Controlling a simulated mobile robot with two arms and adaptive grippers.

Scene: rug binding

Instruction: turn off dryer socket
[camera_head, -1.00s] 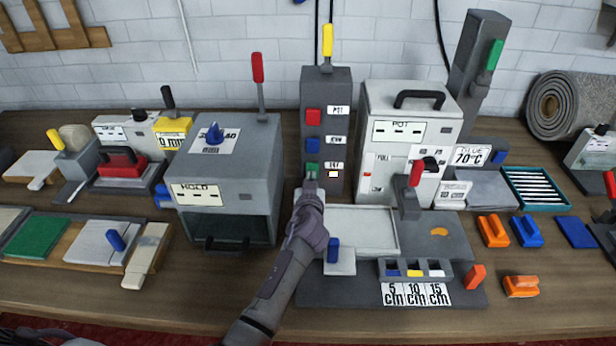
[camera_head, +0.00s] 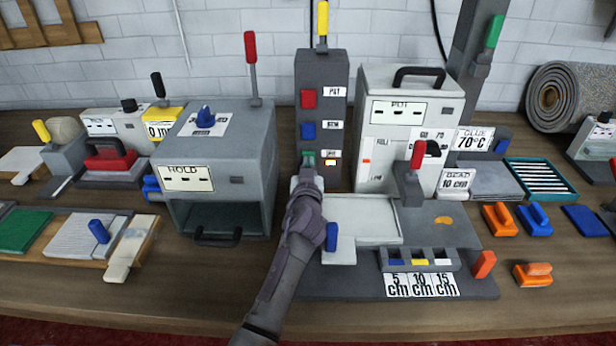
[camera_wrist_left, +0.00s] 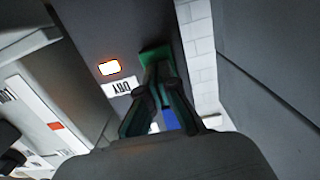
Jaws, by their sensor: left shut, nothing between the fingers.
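A grey socket tower (camera_head: 321,75) stands on the bench against the wall. It carries a red switch (camera_head: 308,98), a blue switch (camera_head: 308,131) and a low green switch (camera_head: 308,157), each beside a label. The green one also shows in the left wrist view (camera_wrist_left: 155,54), by the DRY label (camera_wrist_left: 119,87) and a small glowing lamp (camera_wrist_left: 109,68) with an orange rim. My left gripper (camera_head: 307,171) is shut and empty. Its fingertips in the wrist view (camera_wrist_left: 158,74) are at the green switch; I cannot tell whether they touch. My right gripper is out of view.
A grey box with a HOLD label (camera_head: 186,178) stands left of the tower. A white POT machine (camera_head: 380,150) stands close on its right. A white tray (camera_head: 335,250) and a red-handled lever (camera_head: 417,155) are in front. Orange and blue blocks lie further right.

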